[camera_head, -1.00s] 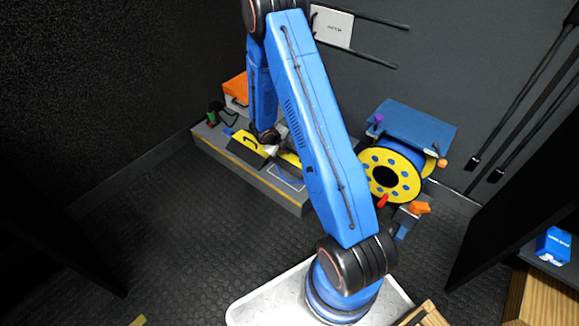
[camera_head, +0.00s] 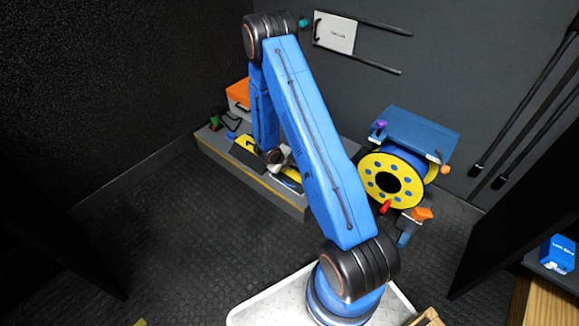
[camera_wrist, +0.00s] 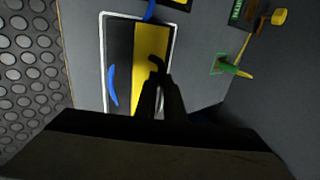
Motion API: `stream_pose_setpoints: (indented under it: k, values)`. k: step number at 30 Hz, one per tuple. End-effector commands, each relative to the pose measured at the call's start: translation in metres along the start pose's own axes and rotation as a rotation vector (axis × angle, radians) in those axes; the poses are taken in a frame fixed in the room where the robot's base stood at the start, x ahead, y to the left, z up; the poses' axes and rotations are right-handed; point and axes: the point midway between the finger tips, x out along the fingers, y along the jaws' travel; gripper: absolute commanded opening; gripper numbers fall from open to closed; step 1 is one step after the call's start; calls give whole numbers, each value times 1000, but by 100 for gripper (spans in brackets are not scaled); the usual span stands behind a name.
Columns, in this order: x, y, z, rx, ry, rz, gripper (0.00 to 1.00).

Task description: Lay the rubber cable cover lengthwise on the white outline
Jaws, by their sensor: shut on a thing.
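The rubber cable cover, black with a yellow strip (camera_wrist: 145,52), lies within the white outline (camera_wrist: 102,50) in the wrist view. Its long side runs along the outline's long side. A thin white border shows at its left and top. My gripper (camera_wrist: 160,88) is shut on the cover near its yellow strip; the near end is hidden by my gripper. In the head view, my gripper (camera_head: 274,157) is low over the grey platform, and part of the yellow strip (camera_head: 292,172) shows beside it. I cannot tell whether the cover rests fully on the surface.
The grey platform (camera_head: 270,190) stands against the back wall. Another yellow and black piece (camera_head: 248,143) and an orange-topped box (camera_head: 238,93) are on its left part. A yellow cable reel (camera_head: 370,172) stands to the right. A green item (camera_wrist: 230,68) lies right of the outline.

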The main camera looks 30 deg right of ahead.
Motion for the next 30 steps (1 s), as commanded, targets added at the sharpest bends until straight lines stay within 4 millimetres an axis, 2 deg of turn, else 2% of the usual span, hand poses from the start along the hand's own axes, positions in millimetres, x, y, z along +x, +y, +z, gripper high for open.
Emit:
stream_pose_setpoints:
  k: [5, 6, 8, 9, 20, 26, 30]
  values:
    - [1, 0, 0, 0, 0, -1, 0]
    - [1, 1, 0, 0, 0, 0, 11]
    - [1, 0, 0, 0, 0, 0, 26]
    - [1, 1, 0, 0, 0, 0, 28]
    - [-3, 0, 0, 0, -1, 0, 28]
    - [-28, -1, 1, -1, -3, -1, 28]
    - [-54, -1, 2, 0, -4, -2, 28]
